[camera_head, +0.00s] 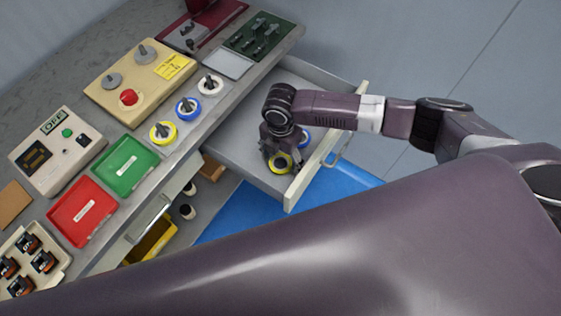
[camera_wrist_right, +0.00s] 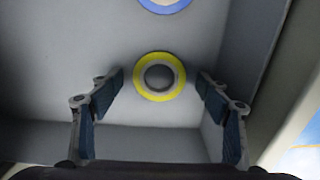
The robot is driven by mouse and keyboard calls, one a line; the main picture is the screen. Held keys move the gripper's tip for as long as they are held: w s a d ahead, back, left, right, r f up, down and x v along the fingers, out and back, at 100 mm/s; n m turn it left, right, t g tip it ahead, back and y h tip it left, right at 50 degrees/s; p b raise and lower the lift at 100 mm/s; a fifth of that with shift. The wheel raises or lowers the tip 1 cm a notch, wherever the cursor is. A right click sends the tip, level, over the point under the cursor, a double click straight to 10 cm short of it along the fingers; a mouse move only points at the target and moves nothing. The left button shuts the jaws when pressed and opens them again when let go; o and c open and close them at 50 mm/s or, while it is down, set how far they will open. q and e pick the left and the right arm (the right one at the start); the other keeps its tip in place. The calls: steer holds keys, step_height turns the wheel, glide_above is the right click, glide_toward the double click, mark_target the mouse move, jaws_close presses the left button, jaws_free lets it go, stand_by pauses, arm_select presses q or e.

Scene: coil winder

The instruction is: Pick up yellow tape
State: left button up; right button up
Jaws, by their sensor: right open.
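A yellow tape (camera_head: 281,162), a ring with a dark centre, lies in the open drawer (camera_head: 243,150) near its front corner. In the right wrist view the yellow tape (camera_wrist_right: 160,77) sits on the drawer floor, between and beyond the fingers. My right gripper (camera_head: 278,155) is over the tape in the drawer, pointing down and partly covering it. In the wrist view the right gripper (camera_wrist_right: 161,92) is open, with one finger on each side and nothing between the pads. Whether the fingers touch the floor cannot be told. My left gripper is not seen.
A blue tape (camera_head: 305,137) lies beside the yellow one in the drawer; it also shows in the wrist view (camera_wrist_right: 165,4). The drawer front (camera_head: 303,184) stands close by the gripper. Another yellow roll (camera_head: 163,132) stands on a peg on the bench, with blue and white rolls.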

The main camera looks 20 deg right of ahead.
steer(key=c, duration=1.1)
steer(key=shift+r, duration=0.15)
